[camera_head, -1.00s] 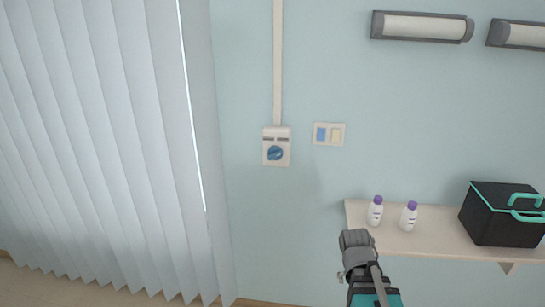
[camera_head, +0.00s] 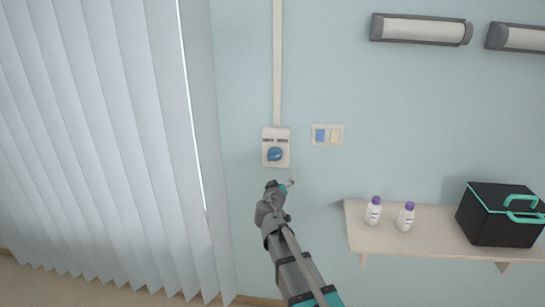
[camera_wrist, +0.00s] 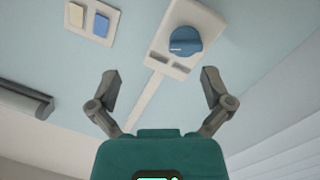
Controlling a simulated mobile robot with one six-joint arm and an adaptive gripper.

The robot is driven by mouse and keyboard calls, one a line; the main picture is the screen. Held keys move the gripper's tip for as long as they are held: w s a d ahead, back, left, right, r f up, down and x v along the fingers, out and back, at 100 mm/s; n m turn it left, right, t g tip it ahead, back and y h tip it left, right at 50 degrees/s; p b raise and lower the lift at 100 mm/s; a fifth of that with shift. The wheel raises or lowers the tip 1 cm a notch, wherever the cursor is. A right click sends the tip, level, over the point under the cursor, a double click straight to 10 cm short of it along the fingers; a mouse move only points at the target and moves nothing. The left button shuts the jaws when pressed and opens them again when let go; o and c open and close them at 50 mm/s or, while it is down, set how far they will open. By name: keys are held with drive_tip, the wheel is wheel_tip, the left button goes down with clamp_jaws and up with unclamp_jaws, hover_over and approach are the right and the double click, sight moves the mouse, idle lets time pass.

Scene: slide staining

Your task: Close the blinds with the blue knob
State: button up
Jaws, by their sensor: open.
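The blue knob (camera_head: 275,154) sits on a white wall control box (camera_head: 276,137) to the right of the blinds. The knob also shows in the wrist view (camera_wrist: 185,41), ahead of my gripper and a little right of its middle line. The vertical blinds (camera_head: 100,140) hang at the left with their slats overlapping, and a thin bright gap shows near their right end. My gripper (camera_head: 281,186) is just below the knob in the head view. In the wrist view my gripper (camera_wrist: 160,80) has its two fingers spread wide, with nothing between them and apart from the knob.
A switch plate (camera_head: 328,135) with a blue and a cream switch is right of the control box. A shelf (camera_head: 385,239) at the right holds two white bottles (camera_head: 373,211) and a black box (camera_head: 500,214). Lamps (camera_head: 421,28) are on the wall above.

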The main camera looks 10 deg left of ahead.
sight(274, 157)
drive_tip(key=a, duration=0.1)
drive_tip(key=a+r+n+y, duration=0.1)
drive_tip(key=a, duration=0.1)
drive_tip(key=a+t+y, duration=0.1)
drive_tip(key=shift+w+a+r+n, duration=0.15)
drive_tip(key=shift+a+r+n, duration=0.15)
drive_tip(key=shift+a, duration=0.05)
drive_tip(key=w, duration=1.4)
drive_tip(key=shift+d, duration=0.3)
drive_tip(key=shift+s, duration=0.1)
drive_tip(key=c, duration=0.8)
drive_tip(key=shift+a, duration=0.15)
drive_tip(key=shift+c, duration=0.3)
